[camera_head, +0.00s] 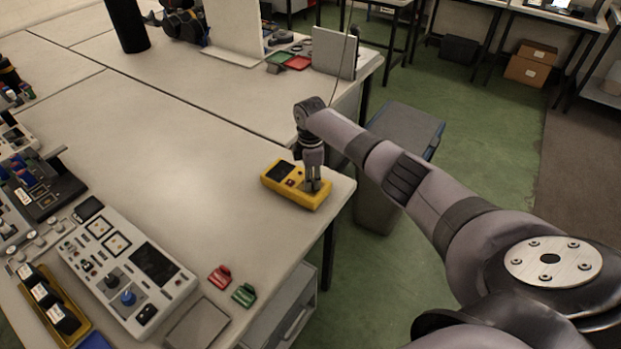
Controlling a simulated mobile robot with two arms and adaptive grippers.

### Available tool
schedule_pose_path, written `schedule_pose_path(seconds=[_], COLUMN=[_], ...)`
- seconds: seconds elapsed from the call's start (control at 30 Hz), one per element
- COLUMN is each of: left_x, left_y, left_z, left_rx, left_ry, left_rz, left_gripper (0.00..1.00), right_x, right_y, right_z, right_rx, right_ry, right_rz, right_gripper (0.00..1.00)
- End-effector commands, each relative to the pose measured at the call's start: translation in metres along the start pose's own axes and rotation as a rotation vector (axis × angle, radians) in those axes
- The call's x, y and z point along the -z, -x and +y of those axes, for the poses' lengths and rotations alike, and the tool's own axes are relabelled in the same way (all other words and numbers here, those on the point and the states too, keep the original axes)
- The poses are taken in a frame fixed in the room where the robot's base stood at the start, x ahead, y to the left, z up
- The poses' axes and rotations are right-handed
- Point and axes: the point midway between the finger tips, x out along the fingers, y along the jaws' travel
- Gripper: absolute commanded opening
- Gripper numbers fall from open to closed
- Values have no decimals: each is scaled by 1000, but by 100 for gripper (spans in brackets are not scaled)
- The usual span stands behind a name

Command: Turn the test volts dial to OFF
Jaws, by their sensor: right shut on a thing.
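A yellow handheld tester (278,181) lies flat near the right corner of the table, with a dark screen and a small red button on its face. My right gripper (312,187) points down onto the right part of its face. Its fingers are shut at the place of the dial, and they hide the dial itself. The dial's setting and its markings cannot be read. My left gripper is not in view.
A grey instrument panel (128,262) with knobs stands at the lower left. A red clip (219,276) and a green clip (244,294) lie near the front edge. The table around the tester is clear. A grey bin (378,205) stands beyond the table's right edge.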

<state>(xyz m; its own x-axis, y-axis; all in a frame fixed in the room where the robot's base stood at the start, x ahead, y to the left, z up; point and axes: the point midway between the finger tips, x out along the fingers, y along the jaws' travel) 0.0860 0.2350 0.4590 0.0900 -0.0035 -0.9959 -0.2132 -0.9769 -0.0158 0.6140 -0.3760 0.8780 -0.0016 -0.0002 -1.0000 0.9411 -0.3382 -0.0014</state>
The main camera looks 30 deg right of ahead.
Motion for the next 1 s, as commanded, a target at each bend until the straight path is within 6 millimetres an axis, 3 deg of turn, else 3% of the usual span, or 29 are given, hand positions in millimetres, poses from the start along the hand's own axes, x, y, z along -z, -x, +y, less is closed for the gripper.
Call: schedule_pose_path(seconds=[0.33, 0.87, 0.9, 1.0], left_x=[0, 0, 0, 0], left_y=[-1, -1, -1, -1], left_z=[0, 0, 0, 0], left_rx=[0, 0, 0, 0], left_ry=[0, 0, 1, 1], left_rz=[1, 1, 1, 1], left_gripper=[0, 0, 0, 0], right_x=[1, 1, 1, 1], right_y=[2, 2, 2, 2], right_z=[1, 1, 1, 1], right_rx=[-4, -5, -5, -4], right_ry=[140, 166, 166, 165], right_rz=[3, 2, 2, 2], right_gripper=[0, 0, 23, 30])
